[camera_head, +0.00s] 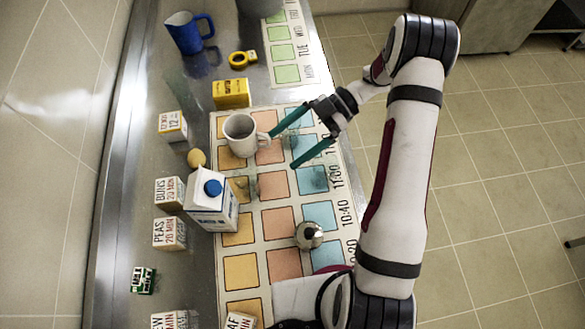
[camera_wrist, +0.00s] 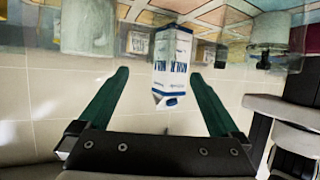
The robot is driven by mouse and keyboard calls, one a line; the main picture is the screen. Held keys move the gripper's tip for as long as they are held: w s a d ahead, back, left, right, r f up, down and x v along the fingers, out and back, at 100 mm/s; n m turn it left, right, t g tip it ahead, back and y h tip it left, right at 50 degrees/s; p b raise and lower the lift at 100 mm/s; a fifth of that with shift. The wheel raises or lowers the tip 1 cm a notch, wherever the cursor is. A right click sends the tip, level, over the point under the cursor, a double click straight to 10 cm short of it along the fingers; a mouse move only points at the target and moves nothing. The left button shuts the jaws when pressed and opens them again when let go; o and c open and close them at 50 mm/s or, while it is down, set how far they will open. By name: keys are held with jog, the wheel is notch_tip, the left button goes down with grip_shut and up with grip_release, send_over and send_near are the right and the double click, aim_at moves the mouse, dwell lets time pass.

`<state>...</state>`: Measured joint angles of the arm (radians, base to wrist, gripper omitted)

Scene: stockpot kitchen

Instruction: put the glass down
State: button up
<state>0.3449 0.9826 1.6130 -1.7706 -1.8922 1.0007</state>
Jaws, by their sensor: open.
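My gripper (camera_head: 288,148) is open, with its two teal fingers spread apart over the right-hand columns of the coloured mat (camera_head: 295,240). A pale grey mug (camera_head: 240,136) stands upright on the mat, beside the tip of the farther finger.
A round metal object (camera_head: 308,235) sits on the mat nearer me. A blue jug (camera_head: 188,33), yellow tape (camera_head: 242,60) and yellow box (camera_head: 231,94) stand farther back.

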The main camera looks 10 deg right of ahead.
jog(key=w+a+r+m+t, duration=0.3)
jog(key=w+r+m+t, duration=0.15)
jog(key=w+t, duration=0.5)
jog(key=w+d+r+m+t+h, duration=0.7)
jog(key=w+d+r+m+h, duration=0.2)
jog(key=r, duration=0.2)
jog(key=s+d+r+m+g+h, duration=0.1)
jog(key=s+d+m+g+h, duration=0.15)
jog(key=s+m, duration=0.35)
jog(key=s+d+m+g+h, duration=0.2)
jog(key=s+d+m+h, duration=0.15)
jog(key=s, duration=0.55)
jog(key=s+a+f+m+g+y, duration=0.1)
jog(key=s+a+g, duration=0.1)
jog(key=s, duration=0.6)
jog(key=s+a+f+m+g+y, duration=0.1)
jog(key=s+a+m+g+y, duration=0.1)
jog(key=s+a, duration=0.3)
jog(key=s+a+f+m+g+y, duration=0.1)
jog(key=s+a+m+g, duration=0.1)
jog(key=s, duration=0.9)
jog(key=shift+s+a+f+g, duration=0.15)
jog(key=shift+a+f+g, duration=0.35)
jog(key=shift+a, duration=0.55)
jog(key=shift+r, duration=0.1)
